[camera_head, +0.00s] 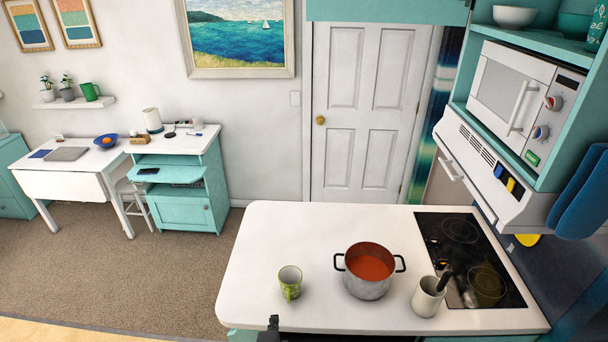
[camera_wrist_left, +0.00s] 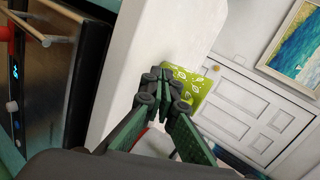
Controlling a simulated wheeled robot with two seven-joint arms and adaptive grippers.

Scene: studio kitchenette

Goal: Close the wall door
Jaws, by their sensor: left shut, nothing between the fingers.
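A teal panel (camera_head: 390,11) crosses the top edge of the head view, beside the open upper shelf (camera_head: 540,38) that holds bowls. It looks like a wall-cabinet door standing open, but most of it is cut off. A white panelled room door (camera_head: 365,110) with a brass knob is in the back wall and looks closed; it also shows in the left wrist view (camera_wrist_left: 245,110). My left gripper (camera_head: 273,323) is low at the counter's front edge, only its dark tip visible. In the wrist view its fingers (camera_wrist_left: 160,86) are shut and empty, far from the teal panel.
The white counter (camera_head: 250,255) holds a green mug (camera_head: 290,280), a pot of red soup (camera_head: 368,270), a utensil crock (camera_head: 428,297) and a black hob (camera_head: 470,255). A microwave (camera_head: 515,95) is under the shelf. The floor left of the counter is clear.

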